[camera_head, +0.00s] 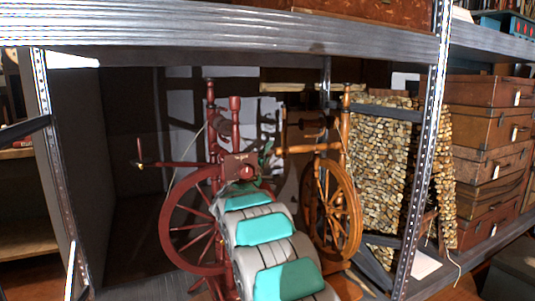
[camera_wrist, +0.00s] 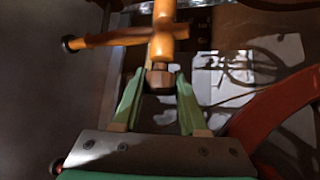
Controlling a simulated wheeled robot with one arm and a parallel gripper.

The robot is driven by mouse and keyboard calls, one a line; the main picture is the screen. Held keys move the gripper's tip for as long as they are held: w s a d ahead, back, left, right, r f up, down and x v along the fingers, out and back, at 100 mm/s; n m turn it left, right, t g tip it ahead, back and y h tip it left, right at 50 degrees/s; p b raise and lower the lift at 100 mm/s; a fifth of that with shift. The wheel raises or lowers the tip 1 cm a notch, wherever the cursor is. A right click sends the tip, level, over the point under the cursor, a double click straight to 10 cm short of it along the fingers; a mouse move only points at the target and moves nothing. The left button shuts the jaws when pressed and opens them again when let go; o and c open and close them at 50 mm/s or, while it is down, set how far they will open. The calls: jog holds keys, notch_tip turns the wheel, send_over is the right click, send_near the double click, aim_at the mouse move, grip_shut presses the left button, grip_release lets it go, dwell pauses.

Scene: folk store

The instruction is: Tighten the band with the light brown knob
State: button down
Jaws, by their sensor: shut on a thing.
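A light brown spinning wheel (camera_head: 340,205) stands on the right inside the shelf bay. A dark red spinning wheel (camera_head: 190,235) stands on its left. My gripper (camera_head: 267,152) is at the left end of the light brown wheel's horizontal bar (camera_head: 310,148). In the wrist view my gripper (camera_wrist: 161,77) has its green fingers on either side of a brown knob (camera_wrist: 160,79) at the end of the orange-brown wood (camera_wrist: 164,35), and is shut on it. In the head view the knob is too small to tell apart, and the band is not clear.
My arm runs up between the two wheels, close to the red one. A red knob (camera_head: 247,171) on the red wheel is near my wrist. Stacked brown cases (camera_head: 490,165) stand at right.

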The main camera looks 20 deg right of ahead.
jog(key=m+h, duration=0.3)
jog(key=shift+w+f+m, duration=0.1)
jog(key=shift+f+m, duration=0.15)
jog(key=shift+m, duration=0.15)
jog(key=shift+r+m+h, duration=0.15)
jog(key=shift+m+h, duration=0.75)
jog(key=shift+m, duration=0.1)
jog(key=shift+c, duration=2.2)
grip_release()
jog(key=b+v, duration=0.1)
jog(key=v, duration=0.7)
